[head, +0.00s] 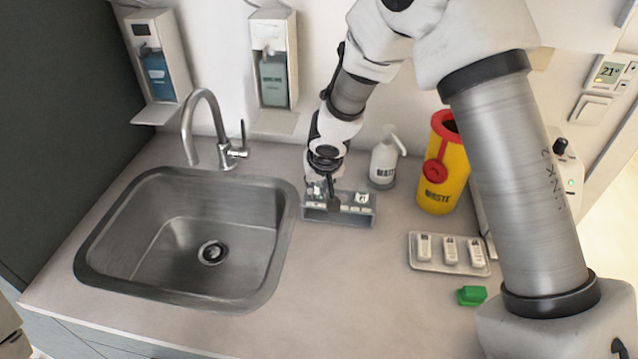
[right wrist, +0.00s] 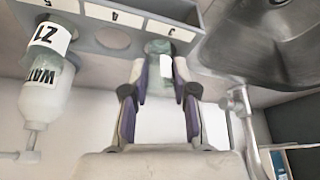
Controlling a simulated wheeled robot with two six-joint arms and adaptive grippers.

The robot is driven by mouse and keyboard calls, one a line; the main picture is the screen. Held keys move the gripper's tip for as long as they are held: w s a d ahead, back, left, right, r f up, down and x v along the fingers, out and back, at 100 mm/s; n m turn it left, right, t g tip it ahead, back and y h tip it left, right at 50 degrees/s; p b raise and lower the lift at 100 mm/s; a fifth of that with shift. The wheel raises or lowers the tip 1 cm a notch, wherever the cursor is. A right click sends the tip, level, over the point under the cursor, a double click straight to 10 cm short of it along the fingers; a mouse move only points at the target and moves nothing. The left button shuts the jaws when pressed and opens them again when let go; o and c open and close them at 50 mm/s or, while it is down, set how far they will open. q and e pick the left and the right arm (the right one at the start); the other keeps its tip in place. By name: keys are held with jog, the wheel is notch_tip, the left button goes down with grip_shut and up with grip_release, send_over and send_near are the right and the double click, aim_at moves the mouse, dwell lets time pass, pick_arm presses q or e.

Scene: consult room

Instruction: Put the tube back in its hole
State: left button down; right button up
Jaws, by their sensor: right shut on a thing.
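A small grey rack (head: 338,215) stands on the counter right of the sink, with white labels along its front. My right gripper (head: 322,186) is over the rack's left end, pointing down. In the right wrist view, the gripper (right wrist: 160,75) is shut on a clear greenish tube (right wrist: 160,62) with a white label. The tube's far end is at the rack (right wrist: 115,12)'s end position; I cannot tell how deep it sits. An empty round hole (right wrist: 113,39) shows beside it. Another labelled tube (right wrist: 48,36) stands at the rack's other end. My left gripper is out of view.
A steel sink (head: 110,225) with a tap (head: 205,120) lies left. A white pump bottle (head: 384,162) is close behind the rack. A yellow waste bin (head: 440,175), a tray (head: 425,265) of small labelled items and a green block (head: 472,295) are right. The front counter is clear.

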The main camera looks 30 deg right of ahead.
jog(key=shift+f, duration=0.25)
jog(key=o, duration=1)
jog(key=shift+o, duration=0.2)
jog(key=v, duration=1.2)
